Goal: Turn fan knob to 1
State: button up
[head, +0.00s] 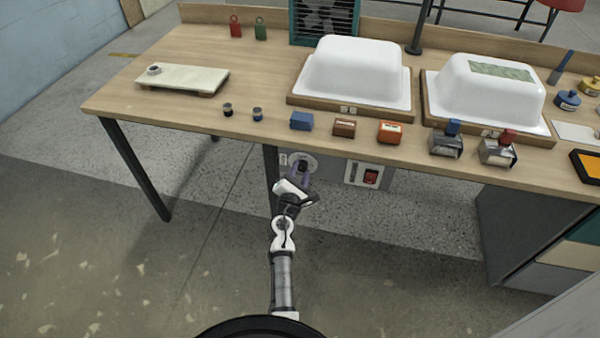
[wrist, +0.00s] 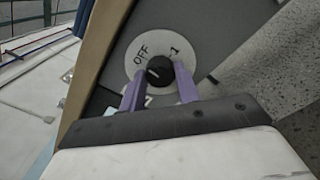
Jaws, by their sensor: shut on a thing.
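The fan knob (wrist: 159,72) is a round black knob on a pale round dial (wrist: 133,58) marked OFF, 1 and another mark partly hidden by a finger. A short white pointer mark shows on the knob's left side, not towards the 1 at upper right. My gripper (wrist: 158,76) has its purple fingers shut on the knob, one on each side. In the head view my gripper (head: 301,172) is at the dial (head: 312,161) below the bench's front edge. A teal-framed fan (head: 325,20) stands at the back of the bench.
A white panel with a red switch (head: 371,177) is right of the dial. Above, the wooden bench (head: 262,85) carries two white tub shells (head: 355,70) (head: 492,88) and several small blocks along its front edge. Open floor (head: 130,270) lies to the left.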

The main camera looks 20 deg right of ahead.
jog(key=m+b, duration=0.2)
jog(key=m, duration=0.1)
jog(key=shift+f, duration=0.15)
jog(key=m+b, duration=0.4)
jog(key=m, duration=0.1)
jog(key=shift+m, duration=0.4)
jog(key=m+b, duration=0.4)
jog(key=m, duration=0.1)
jog(key=shift+m+b, duration=1.45)
jog(key=shift+m, duration=0.25)
jog(key=o, duration=1)
jog(key=shift+d, duration=0.1)
jog(key=shift+c, duration=0.2)
